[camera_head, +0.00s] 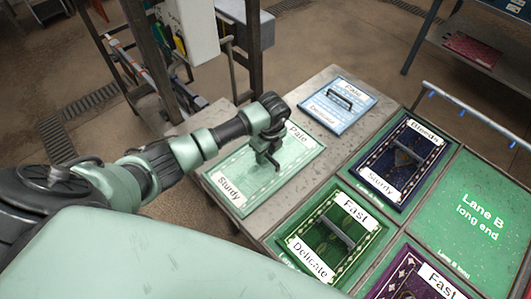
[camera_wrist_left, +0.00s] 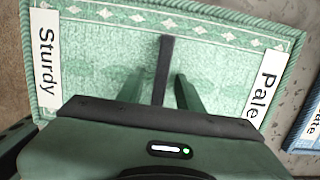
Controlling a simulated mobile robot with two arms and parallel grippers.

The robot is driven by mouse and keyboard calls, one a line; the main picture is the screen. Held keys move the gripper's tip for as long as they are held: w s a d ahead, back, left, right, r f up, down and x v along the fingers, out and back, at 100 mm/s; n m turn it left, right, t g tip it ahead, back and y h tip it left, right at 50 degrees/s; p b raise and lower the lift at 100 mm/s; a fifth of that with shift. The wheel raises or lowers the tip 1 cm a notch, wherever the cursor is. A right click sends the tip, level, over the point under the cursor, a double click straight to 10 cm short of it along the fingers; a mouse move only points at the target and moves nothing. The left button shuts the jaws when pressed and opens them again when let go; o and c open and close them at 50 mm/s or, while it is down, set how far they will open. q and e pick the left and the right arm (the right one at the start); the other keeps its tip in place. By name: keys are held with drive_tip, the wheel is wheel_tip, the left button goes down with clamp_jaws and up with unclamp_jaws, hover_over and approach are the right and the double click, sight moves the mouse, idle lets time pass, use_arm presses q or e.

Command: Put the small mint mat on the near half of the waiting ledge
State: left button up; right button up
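The mint mat (camera_head: 240,165), labelled "Pale" and "Sturdy", appears to lie flat on the near part of the grey ledge (camera_head: 285,205). Its left side reaches the ledge's left edge, with brown floor beyond. My left gripper (camera_head: 266,160) is low over the mat's middle. In the left wrist view, the mat (camera_wrist_left: 100,65) fills the upper picture, and its dark bar handle (camera_wrist_left: 166,60) runs between the two fingers (camera_wrist_left: 161,92). The fingers stand apart with a gap on each side of the bar. My right gripper is not in view.
A pale blue mat (camera_head: 325,112) with a dark handle lies on the ledge's far half. Right of the ledge, a green lane table holds a navy mat (camera_head: 385,182), a green mat (camera_head: 305,245) and a purple mat (camera_head: 395,282). A metal frame (camera_head: 253,45) stands behind.

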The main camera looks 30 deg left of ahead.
sight(268, 156)
use_arm(q)
drive_tip(key=shift+r, duration=0.25)
wheel_tip(268, 156, up, 12)
drive_tip(key=d+b, duration=0.1)
drive_tip(key=b, duration=0.2)
drive_tip(key=shift+s+d+f, duration=0.15)
drive_tip(key=shift+s+d, duration=0.05)
drive_tip(key=shift+s, duration=0.05)
